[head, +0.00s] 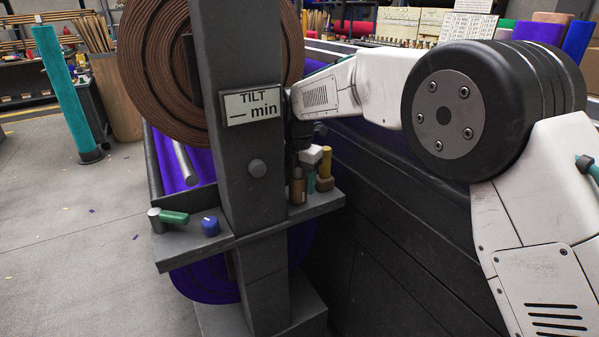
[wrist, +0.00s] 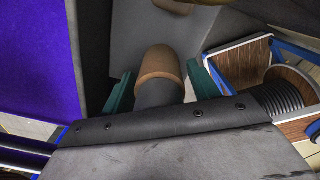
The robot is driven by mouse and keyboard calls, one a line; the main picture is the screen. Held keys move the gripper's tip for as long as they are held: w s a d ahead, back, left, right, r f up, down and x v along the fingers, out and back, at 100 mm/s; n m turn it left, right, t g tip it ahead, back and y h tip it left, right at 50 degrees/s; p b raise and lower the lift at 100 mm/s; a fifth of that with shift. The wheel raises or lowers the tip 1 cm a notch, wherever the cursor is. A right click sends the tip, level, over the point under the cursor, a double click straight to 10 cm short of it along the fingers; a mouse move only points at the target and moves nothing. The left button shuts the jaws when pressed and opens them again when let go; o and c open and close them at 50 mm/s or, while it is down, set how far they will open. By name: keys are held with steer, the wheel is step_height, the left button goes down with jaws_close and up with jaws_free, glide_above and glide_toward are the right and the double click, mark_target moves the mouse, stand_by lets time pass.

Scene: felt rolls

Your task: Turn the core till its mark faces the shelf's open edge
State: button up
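The small grey shelf (head: 285,228) wraps around the grey post in the head view. In the wrist view, a dark rounded piece with a tan-brown end (wrist: 160,62) lies between the two teal fingers of my gripper (wrist: 160,72). Narrow gaps show on both sides of it, so the fingers look open around it. I cannot tell whether this piece is the core. I see no mark on it. In the head view my gripper is mostly hidden behind the post, above the shelf's right part.
A green-handled tool (head: 173,217) and a blue piece (head: 210,226) lie on the shelf's left part. A brown bottle (head: 297,187) and a yellow piece (head: 326,162) stand close together on its right.

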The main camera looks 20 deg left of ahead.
steer(key=shift+s+d+f, duration=0.1)
steer(key=shift+s+f, duration=0.15)
steer(key=shift+f, duration=0.4)
steer(key=shift+w+r, duration=0.2)
steer(key=shift+r, duration=2.4)
steer(key=shift+r, duration=0.1)
